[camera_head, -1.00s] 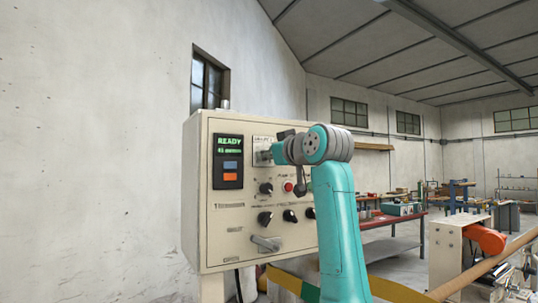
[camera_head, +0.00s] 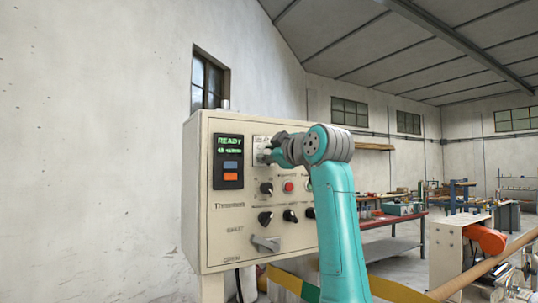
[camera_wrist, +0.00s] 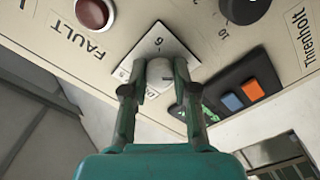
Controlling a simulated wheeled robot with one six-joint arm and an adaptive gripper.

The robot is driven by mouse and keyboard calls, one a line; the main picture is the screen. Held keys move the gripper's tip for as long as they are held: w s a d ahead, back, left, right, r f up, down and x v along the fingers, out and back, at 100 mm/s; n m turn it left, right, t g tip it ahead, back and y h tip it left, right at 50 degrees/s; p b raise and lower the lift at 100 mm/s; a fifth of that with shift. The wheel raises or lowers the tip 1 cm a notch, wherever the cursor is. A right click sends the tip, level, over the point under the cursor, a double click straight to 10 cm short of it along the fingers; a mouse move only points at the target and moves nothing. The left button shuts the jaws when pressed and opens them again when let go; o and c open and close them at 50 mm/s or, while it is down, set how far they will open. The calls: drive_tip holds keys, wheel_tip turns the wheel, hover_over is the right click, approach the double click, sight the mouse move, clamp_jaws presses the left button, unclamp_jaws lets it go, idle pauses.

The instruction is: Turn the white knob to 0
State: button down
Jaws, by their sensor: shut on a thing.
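The white knob (camera_wrist: 158,74) sits on a white scale plate (camera_wrist: 132,66) on the control panel. In the wrist view a single digit, upside down or turned and hard to tell, shows on the plate near the knob. My gripper (camera_wrist: 160,76) has its two green fingers on either side of the knob, shut on it. In the head view my gripper (camera_head: 268,156) is at the panel's upper middle, and it and my wrist hide the knob. The knob's exact pointer position cannot be read.
The beige control box (camera_head: 220,255) carries a display (camera_head: 229,147), a blue button (camera_wrist: 230,103), an orange button (camera_wrist: 253,90), a red FAULT button (camera_wrist: 93,12) and several black knobs (camera_head: 265,218). A workbench (camera_head: 385,247) stands behind, to the right.

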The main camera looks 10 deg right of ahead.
idle(0.3)
drive_tip(key=c, duration=0.9)
unclamp_jaws()
drive_tip(key=v, duration=1.2)
